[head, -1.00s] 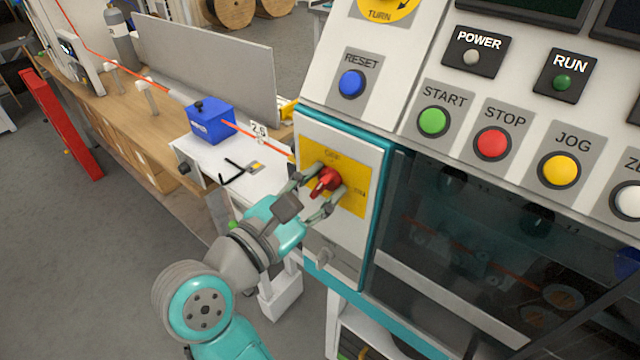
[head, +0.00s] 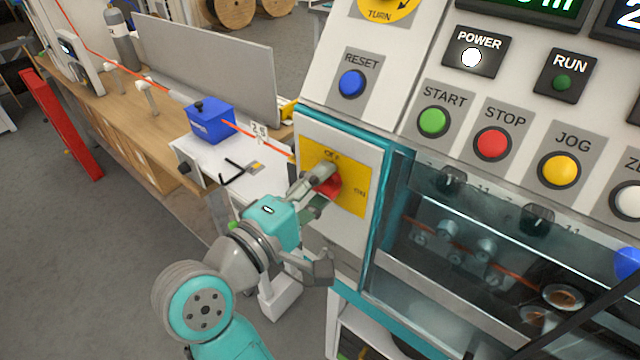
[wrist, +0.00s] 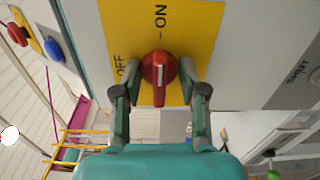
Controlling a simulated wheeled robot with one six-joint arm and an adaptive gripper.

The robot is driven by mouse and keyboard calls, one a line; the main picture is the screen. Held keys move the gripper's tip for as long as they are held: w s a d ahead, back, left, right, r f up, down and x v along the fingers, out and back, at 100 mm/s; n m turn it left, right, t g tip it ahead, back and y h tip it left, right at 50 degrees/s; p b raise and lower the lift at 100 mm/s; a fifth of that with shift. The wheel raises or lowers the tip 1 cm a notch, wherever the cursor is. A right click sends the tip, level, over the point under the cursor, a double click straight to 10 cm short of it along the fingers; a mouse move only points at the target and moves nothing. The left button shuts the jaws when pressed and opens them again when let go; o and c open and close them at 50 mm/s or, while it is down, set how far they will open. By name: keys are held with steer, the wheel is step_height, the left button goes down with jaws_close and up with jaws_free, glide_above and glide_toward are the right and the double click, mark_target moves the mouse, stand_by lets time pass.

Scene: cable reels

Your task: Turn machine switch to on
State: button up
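The red switch knob (head: 330,185) sits on a yellow plate (head: 352,190) on the machine's white side panel, partly hidden by my fingers. In the wrist view the knob (wrist: 159,68) shows whole, its grip and white line in line with the ON mark (wrist: 160,18). The OFF mark (wrist: 121,70) lies to its left. My gripper (head: 321,190) is at the knob, turned with one finger above the other in the head view. In the wrist view my gripper (wrist: 160,93) is open, its fingers on either side of the grip with gaps between.
The POWER lamp (head: 471,57) glows white and the RUN lamp (head: 562,83) is dark green. The machine's window (head: 480,240) shows a lit inside with rollers. A blue box (head: 209,122) stands on the bench to the left. Grey floor is clear at lower left.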

steer(key=shift+o, duration=1.1)
steer(key=v, duration=0.8)
stand_by(0.3)
